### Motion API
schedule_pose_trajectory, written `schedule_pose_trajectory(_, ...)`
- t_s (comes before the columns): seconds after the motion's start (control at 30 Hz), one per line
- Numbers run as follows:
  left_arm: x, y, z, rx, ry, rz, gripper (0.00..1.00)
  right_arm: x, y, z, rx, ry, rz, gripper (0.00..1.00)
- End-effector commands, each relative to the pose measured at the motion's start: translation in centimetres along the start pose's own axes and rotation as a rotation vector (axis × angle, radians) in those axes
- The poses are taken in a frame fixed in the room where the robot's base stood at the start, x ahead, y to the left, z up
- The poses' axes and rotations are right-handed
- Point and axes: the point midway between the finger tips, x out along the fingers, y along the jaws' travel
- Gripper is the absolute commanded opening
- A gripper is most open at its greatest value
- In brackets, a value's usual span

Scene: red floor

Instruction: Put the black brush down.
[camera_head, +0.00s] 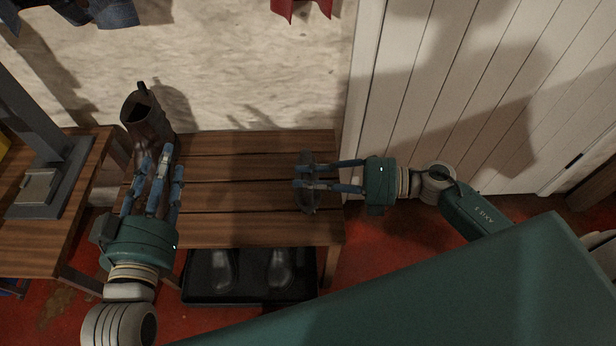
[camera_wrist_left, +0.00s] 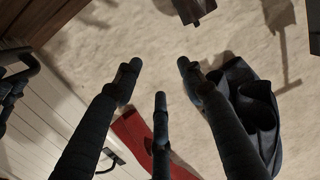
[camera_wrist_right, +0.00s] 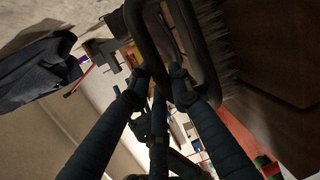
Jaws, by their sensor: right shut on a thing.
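The black brush (camera_head: 309,204) is at the right end of the slatted wooden bench (camera_head: 230,172). My right gripper (camera_head: 299,177) is shut on it, reaching in from the right. In the right wrist view the brush (camera_wrist_right: 205,45) shows its dark looped handle and grey bristles, with the fingers (camera_wrist_right: 161,80) at the handle. The bristles face a brown wooden surface; I cannot tell whether they touch it. My left gripper (camera_head: 158,168) is open and empty over the bench's left end, its fingers (camera_wrist_left: 157,75) spread apart in the left wrist view.
A wooden table (camera_head: 85,195) stands at left. The bench's middle is clear. A white panelled wall (camera_head: 450,90) is at right.

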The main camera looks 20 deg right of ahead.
Motion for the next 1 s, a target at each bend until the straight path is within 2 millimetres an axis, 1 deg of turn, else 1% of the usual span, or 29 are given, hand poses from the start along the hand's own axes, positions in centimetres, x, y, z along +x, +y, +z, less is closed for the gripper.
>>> schedule_pose_trajectory(0.23,0.0,0.1,-0.5,0.000,0.023,0.001,0.40,0.0,-0.1,0.0,-0.001,0.000,0.000,0.00)
schedule_pose_trajectory(0.27,0.0,0.1,-0.6,0.000,0.025,0.001,0.40,0.0,-0.2,0.0,0.000,0.000,0.000,0.24)
schedule_pose_trajectory(0.33,0.0,0.1,-0.6,0.000,0.024,0.001,0.40,0.0,-0.2,0.0,0.000,0.000,-0.001,0.38)
schedule_pose_trajectory(0.73,0.0,0.1,-0.4,-0.001,0.010,0.001,0.40,0.0,0.1,0.0,0.000,0.000,0.000,0.38)
schedule_pose_trajectory(0.87,-0.3,-0.3,1.8,0.001,-0.081,-0.006,0.40,-2.2,0.0,0.0,0.003,-0.002,-0.006,0.38)
schedule_pose_trajectory(1.0,-1.0,-0.6,4.3,0.002,-0.196,-0.013,0.40,-5.3,0.1,0.0,0.002,-0.001,-0.006,0.38)
